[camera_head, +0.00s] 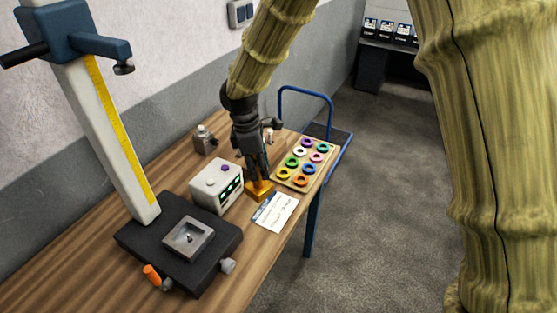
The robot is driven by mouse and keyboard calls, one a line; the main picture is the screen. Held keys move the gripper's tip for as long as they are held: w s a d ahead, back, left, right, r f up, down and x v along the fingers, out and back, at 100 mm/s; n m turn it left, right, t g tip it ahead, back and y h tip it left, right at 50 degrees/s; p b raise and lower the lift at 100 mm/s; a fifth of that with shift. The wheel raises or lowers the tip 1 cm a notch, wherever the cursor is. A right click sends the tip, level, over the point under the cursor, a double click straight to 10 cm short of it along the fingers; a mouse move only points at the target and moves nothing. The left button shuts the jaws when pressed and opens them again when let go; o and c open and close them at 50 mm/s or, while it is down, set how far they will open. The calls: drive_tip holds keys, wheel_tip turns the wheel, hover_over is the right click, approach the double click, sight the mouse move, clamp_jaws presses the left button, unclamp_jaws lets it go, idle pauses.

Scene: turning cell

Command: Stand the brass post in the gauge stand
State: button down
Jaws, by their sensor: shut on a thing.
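My gripper (260,174) points down over the wooden bench and is shut on the brass post (259,190). Only the post's lower, golden, block-like end shows below the fingers; the rest is hidden by the gripper. I cannot tell whether this end touches the bench. The gauge stand (205,275) is at the left front, with a black base and a tall pale column bearing a yellow scale. A grey square holder with a recess (176,249) sits on its base, and the recess looks empty. My gripper is right of the stand, beyond a white box.
The white instrument box (205,197) with green displays stands between gripper and stand. A label card (275,212) lies near the bench edge. A board with several coloured rings (290,179) is right of my gripper. A small grey object (203,141) stands behind. A blue-railed cart (343,150) adjoins the bench.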

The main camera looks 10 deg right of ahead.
drive_tip(key=s+a+r+n+p, duration=0.1)
drive_tip(key=s+a+n, duration=0.2)
drive_tip(key=a+n, duration=0.4)
drive_tip(key=s+a+r+n+t+y+p, duration=0.1)
drive_tip(key=s+a+r+n+p, duration=0.1)
drive_tip(key=a+n, duration=0.5)
drive_tip(key=s+a+r+n+t+y+p, duration=0.1)
drive_tip(key=s+a+n+p, duration=0.1)
drive_tip(key=s+a+n, duration=0.2)
drive_tip(key=a+n, duration=0.2)
drive_tip(key=a, duration=0.1)
drive_tip(key=shift+a+r+n, duration=0.15)
drive_tip(key=shift+a+n, duration=0.15)
drive_tip(key=shift+n, duration=0.1)
drive_tip(key=shift+f, duration=0.2)
wheel_tip(320, 180, down, 6)
drive_tip(key=b, duration=0.4)
drive_tip(key=shift+r+b, duration=0.15)
drive_tip(key=shift+b, duration=0.15)
drive_tip(key=shift+p, duration=0.35)
idle(0.5)
drive_tip(key=shift+f+b, duration=0.35)
drive_tip(key=shift+f, duration=1.35)
idle(1.3)
